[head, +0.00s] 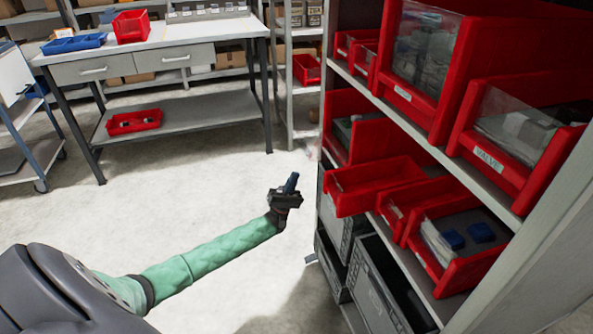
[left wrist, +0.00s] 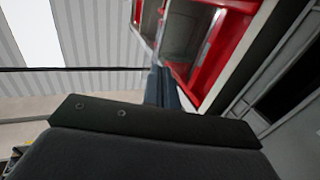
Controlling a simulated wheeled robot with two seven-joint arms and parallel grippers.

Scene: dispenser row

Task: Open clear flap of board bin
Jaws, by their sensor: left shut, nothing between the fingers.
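My left gripper (head: 291,182) is shut and empty, in the open air to the left of the shelf rack in the head view. Its closed fingers also show in the left wrist view (left wrist: 161,86), with a red bin (left wrist: 207,65) beyond them. Red bins with clear flaps stand on the rack: a large one with a clear flap (head: 425,48) over grey contents, and one labelled VALVE (head: 488,160) with a clear flap (head: 515,118). Both flaps look closed. I cannot read a board label on any bin. My right gripper is not in view.
Lower red bins (head: 375,188) jut out from the rack, close to the right of my gripper. Grey crates (head: 375,285) sit below. A workbench (head: 160,48) with red and blue trays stands at the back left. The floor between is clear.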

